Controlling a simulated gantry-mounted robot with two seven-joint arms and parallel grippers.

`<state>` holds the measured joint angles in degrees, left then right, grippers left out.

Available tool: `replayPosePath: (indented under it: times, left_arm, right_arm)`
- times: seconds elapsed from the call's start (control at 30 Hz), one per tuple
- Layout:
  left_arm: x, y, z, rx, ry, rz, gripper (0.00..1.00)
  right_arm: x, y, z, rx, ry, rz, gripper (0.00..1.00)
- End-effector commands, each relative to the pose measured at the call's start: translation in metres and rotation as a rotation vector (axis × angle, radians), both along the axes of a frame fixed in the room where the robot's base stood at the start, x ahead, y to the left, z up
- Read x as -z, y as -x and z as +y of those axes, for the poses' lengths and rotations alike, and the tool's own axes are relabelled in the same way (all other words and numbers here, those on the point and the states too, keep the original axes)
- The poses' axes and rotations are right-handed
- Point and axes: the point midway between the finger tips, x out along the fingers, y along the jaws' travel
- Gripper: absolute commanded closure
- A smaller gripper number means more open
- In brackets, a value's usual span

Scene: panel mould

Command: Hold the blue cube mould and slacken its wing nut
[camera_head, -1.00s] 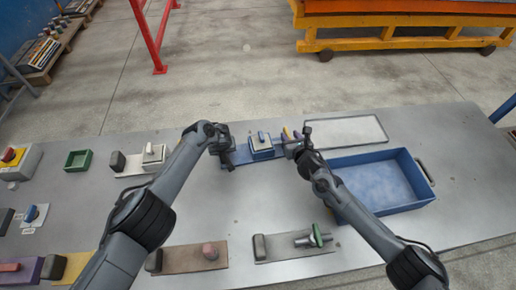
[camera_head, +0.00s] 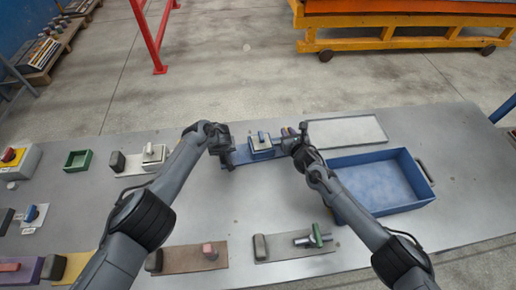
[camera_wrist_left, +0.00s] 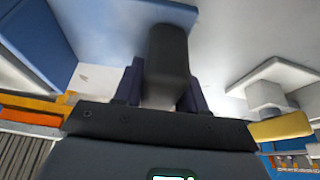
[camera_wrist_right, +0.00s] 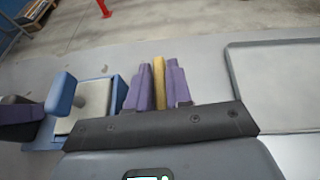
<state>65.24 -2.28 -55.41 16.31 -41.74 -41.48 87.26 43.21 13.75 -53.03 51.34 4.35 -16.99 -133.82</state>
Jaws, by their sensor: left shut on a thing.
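The blue cube mould (camera_head: 262,153) stands at the back middle of the table, with a pale top and a blue wing nut (camera_head: 262,136). In the right wrist view, the mould (camera_wrist_right: 117,97) and its blue wing nut (camera_wrist_right: 60,93) are at the left. My left gripper (camera_head: 226,155) is left of the mould, its purple fingers (camera_wrist_left: 158,92) shut on an upright dark block (camera_wrist_left: 168,55). My right gripper (camera_head: 289,134) is just right of the mould, apart from the wing nut. A narrow yellow strip (camera_wrist_right: 159,82) shows between its purple fingers; I cannot tell whether they grip it.
A blue tray (camera_head: 375,180) and a pale flat panel (camera_head: 345,132) lie right of the mould. A white mould (camera_head: 153,155) and a green box (camera_head: 77,160) stand to the left. Other fixtures line the front edge. The table's middle is clear.

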Motion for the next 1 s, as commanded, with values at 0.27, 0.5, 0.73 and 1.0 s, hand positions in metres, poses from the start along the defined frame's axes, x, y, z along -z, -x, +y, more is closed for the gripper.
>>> replayPosePath:
  times: [0.27, 0.5, 0.73, 1.0]
  left_arm:
    - [0.0001, 0.0000, 0.0001, 0.000, 0.000, 0.000, 1.00]
    - [0.0001, 0.0001, 0.0001, 0.000, 0.000, 0.000, 1.00]
    - [0.0002, 0.0001, 0.0000, 0.001, 0.000, 0.000, 1.00]
    - [0.0002, 0.0002, -0.0001, 0.001, 0.000, 0.000, 1.00]
  right_arm:
    - [0.0002, 0.0001, -0.0004, -0.001, 0.001, 0.000, 1.00]
    - [-0.0002, -0.0011, -0.0014, -0.057, 0.004, -0.003, 1.00]
    - [-0.0010, -0.0018, -0.0016, -0.199, 0.006, -0.004, 1.00]
    - [0.0002, -0.0014, -0.0006, -0.386, 0.006, -0.001, 1.00]
